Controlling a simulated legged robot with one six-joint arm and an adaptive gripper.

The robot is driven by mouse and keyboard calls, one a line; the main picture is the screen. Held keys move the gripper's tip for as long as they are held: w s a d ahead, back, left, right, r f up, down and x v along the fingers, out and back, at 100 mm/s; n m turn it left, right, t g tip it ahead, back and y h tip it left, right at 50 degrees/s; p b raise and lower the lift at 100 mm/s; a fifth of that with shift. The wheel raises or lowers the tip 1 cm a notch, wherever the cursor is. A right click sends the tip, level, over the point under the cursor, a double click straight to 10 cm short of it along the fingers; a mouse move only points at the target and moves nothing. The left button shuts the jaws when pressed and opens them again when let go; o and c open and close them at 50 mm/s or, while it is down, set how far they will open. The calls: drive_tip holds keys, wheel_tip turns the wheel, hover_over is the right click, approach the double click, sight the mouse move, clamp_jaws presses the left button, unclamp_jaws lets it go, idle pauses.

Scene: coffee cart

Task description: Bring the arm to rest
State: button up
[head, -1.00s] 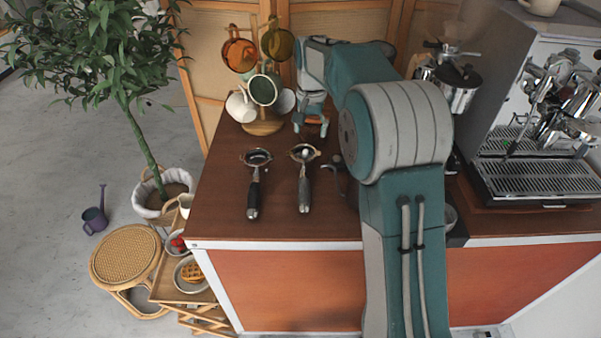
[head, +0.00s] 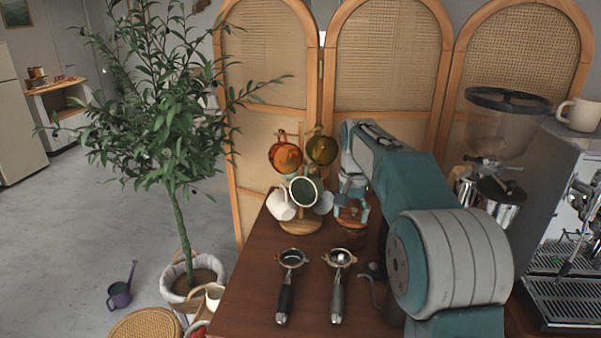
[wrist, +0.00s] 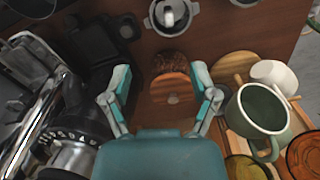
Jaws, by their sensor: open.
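My gripper (head: 351,214) is over the back of the dark wooden counter (head: 250,285), just right of the mug tree (head: 300,227). In the wrist view its two teal fingers (wrist: 162,85) are spread apart. A small round brown thing with a dark speckled top (wrist: 169,64) shows between and beyond the fingertips; I cannot tell if they touch it. My arm reaches forward from the lower right, bent and extended.
Two portafilters (head: 285,298) (head: 337,297) lie on the counter in front of my gripper. Orange and green mugs (head: 285,155) (head: 322,150) hang close on its left. The grinder (head: 505,125) and espresso machine (head: 570,235) stand right. A rattan screen (head: 390,60) is behind.

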drive_tip(key=s+r+n+t, duration=0.1)
drive_tip(key=s+r, duration=0.2)
drive_tip(key=s, duration=0.5)
drive_tip(key=s+r+n+t, duration=0.2)
drive_tip(key=s+r, duration=0.1)
drive_tip(key=s, duration=0.6)
drive_tip(key=s+f+n+t, duration=0.1)
drive_tip(key=s+f, duration=0.2)
drive_tip(key=s, duration=0.5)
drive_tip(key=s+f+n+t, duration=0.1)
drive_tip(key=s+f, duration=0.2)
drive_tip(key=s, duration=0.6)
drive_tip(key=shift+f+t, duration=0.15)
drive_tip(key=shift+t, duration=0.15)
